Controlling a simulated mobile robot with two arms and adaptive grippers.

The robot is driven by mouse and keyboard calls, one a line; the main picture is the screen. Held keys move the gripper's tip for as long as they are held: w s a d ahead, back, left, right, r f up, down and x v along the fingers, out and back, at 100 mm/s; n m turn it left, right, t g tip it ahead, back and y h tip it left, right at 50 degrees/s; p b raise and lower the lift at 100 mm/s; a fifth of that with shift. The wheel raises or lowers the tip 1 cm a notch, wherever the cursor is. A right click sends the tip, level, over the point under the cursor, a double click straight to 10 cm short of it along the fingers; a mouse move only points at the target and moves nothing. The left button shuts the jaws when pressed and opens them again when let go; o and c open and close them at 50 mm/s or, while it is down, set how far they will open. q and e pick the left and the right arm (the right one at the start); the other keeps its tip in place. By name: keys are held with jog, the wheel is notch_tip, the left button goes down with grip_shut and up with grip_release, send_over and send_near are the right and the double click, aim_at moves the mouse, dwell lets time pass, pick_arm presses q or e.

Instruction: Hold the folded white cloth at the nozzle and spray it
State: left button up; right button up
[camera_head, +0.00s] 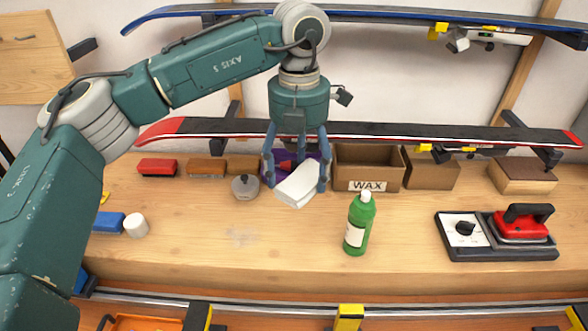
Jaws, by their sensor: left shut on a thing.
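The folded white cloth (298,184) is held by my left gripper (297,178), whose blue fingers close on it from both sides. The cloth hangs tilted above the bench, left of and behind the green bottle. The green bottle (360,226) has a white top and a white label and stands upright on the bench. Its white top, the likely nozzle, is apart from the cloth in this view. My right gripper is not in view.
The wooden bench (290,245) has free room at front left. A cardboard WAX box (368,168), a purple container (270,165) and a grey round object (245,187) stand near the cloth. A red iron (521,224) sits at right. Skis (360,133) hang behind.

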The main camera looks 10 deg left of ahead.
aim_at(306, 173)
pick_arm(q)
jog(key=m, duration=0.4)
jog(key=d+r+m+p, duration=0.1)
jog(key=shift+w+m, duration=0.3)
jog(key=shift+m, duration=0.1)
jog(key=m, duration=0.5)
jog(key=shift+w+d+r, duration=0.15)
jog(key=shift+w+d, duration=0.1)
jog(key=shift+f+b, duration=1.2)
jog(key=shift+f, duration=1.1)
